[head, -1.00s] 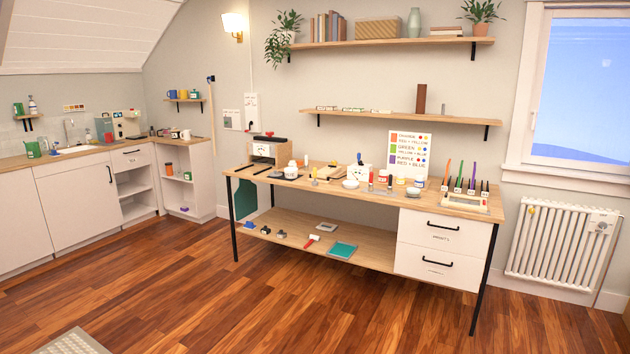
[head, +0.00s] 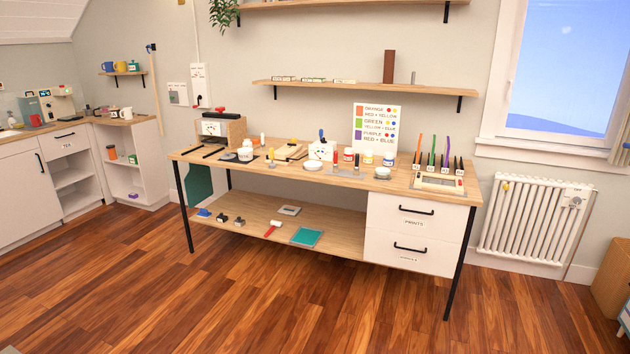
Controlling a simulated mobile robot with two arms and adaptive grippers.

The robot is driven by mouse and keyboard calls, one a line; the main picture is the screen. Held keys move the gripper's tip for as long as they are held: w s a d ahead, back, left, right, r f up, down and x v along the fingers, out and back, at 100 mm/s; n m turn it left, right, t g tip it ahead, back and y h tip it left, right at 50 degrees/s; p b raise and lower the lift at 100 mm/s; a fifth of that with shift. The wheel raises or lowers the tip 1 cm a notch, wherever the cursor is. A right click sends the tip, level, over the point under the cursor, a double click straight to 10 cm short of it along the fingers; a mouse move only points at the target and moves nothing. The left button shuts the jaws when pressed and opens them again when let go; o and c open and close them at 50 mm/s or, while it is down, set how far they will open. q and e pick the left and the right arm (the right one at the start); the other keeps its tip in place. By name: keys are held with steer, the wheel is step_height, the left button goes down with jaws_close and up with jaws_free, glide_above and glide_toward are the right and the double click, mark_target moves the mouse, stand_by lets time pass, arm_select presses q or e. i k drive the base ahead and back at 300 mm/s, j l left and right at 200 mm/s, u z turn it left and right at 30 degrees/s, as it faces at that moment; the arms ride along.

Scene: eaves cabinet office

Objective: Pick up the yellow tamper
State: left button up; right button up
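I cannot pick out a yellow tamper with certainty. Neither of my grippers is in view.
A radiator (head: 533,218) is at right. The wooden floor (head: 250,300) in front is clear.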

mark_target(273, 165)
steer(key=i, duration=1.9)
